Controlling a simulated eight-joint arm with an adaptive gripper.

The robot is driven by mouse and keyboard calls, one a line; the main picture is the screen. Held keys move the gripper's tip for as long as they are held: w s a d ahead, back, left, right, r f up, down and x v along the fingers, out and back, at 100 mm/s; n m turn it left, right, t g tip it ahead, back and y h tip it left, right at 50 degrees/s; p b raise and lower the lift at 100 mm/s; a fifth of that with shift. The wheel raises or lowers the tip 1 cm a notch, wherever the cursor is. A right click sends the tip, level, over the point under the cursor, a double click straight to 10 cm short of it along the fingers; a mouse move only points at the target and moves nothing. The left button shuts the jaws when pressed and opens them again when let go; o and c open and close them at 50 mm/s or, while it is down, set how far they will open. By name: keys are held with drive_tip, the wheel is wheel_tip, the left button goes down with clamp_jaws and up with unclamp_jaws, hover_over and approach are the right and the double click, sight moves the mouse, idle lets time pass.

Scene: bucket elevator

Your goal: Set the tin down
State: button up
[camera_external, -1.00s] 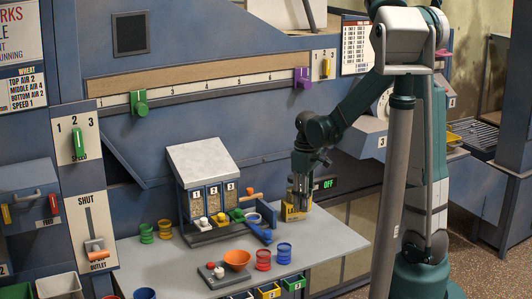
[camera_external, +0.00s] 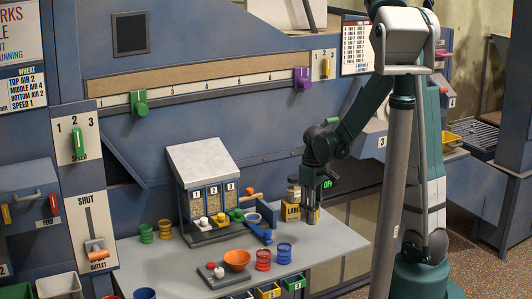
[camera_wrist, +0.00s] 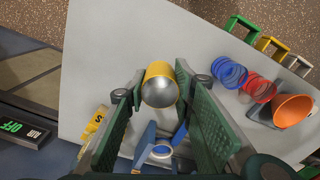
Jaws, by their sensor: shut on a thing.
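The tin (camera_wrist: 160,85), a short cylinder with a yellow side and a grey metal top, sits between my fingertips in the wrist view. My gripper (camera_external: 311,214) is shut on it, one green pad on each side. In the external view my gripper points down over the right part of the grey worktop (camera_external: 340,236), and my fingers hide the tin. I cannot tell whether the tin's bottom touches the worktop.
A yellow lettered box (camera_external: 291,212) stands just left of my gripper. A blue scoop-like piece (camera_external: 261,234), red cup (camera_external: 263,260), blue cup (camera_external: 284,253) and orange bowl (camera_external: 237,260) lie farther left. The worktop's right end looks clear.

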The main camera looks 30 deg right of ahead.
idle(0.3)
drive_tip(key=shift+f+b, duration=0.55)
drive_tip(key=shift+f, duration=2.35)
drive_tip(key=shift+f+b, duration=0.45)
drive_tip(key=shift+f, duration=1.65)
drive_tip(key=shift+f, duration=0.1)
drive_tip(key=o, duration=0.4)
drive_tip(key=shift+c, duration=0.2)
drive_tip(key=o, duration=0.4)
drive_tip(key=shift+r+p, duration=1.15)
drive_tip(key=shift+r, duration=5)
